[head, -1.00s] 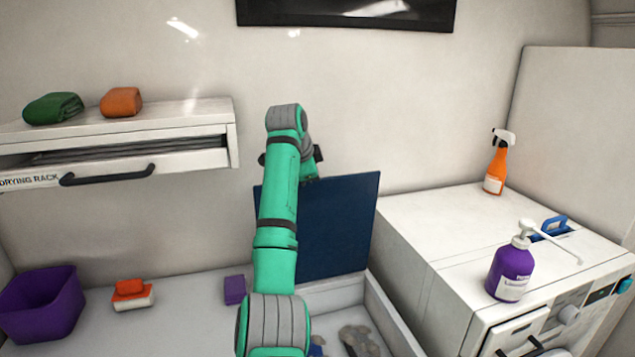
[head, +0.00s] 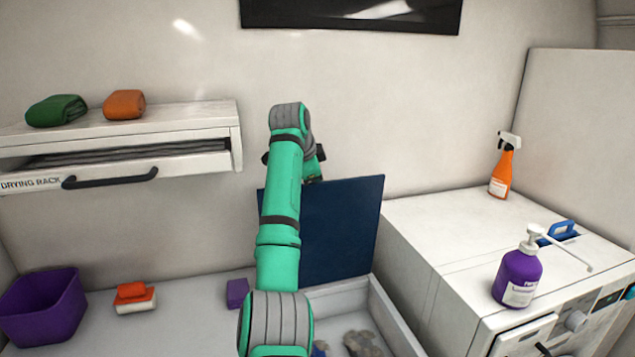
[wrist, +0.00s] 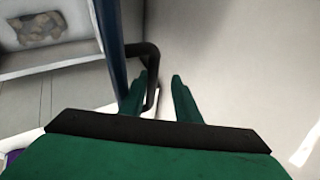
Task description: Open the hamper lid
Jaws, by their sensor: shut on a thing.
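The hamper's dark blue lid (head: 340,235) stands raised, close to upright, at the back of the white hamper (head: 385,315) in the head view. Its edge also shows in the wrist view (wrist: 108,40). My gripper (wrist: 160,88) is shut on the lid's black handle (wrist: 151,60), on the far side of the lid. In the head view my green arm reaches over the hamper and covers part of the lid; the fingertips are hidden there. Cloth-like items (head: 362,343) lie in the open hamper.
A white machine stands to the right, with a purple pump bottle (head: 517,275) and an orange spray bottle (head: 502,170) on top. A drying rack (head: 120,150) hangs at left above a counter with a purple bin (head: 42,308). The wall is close behind the lid.

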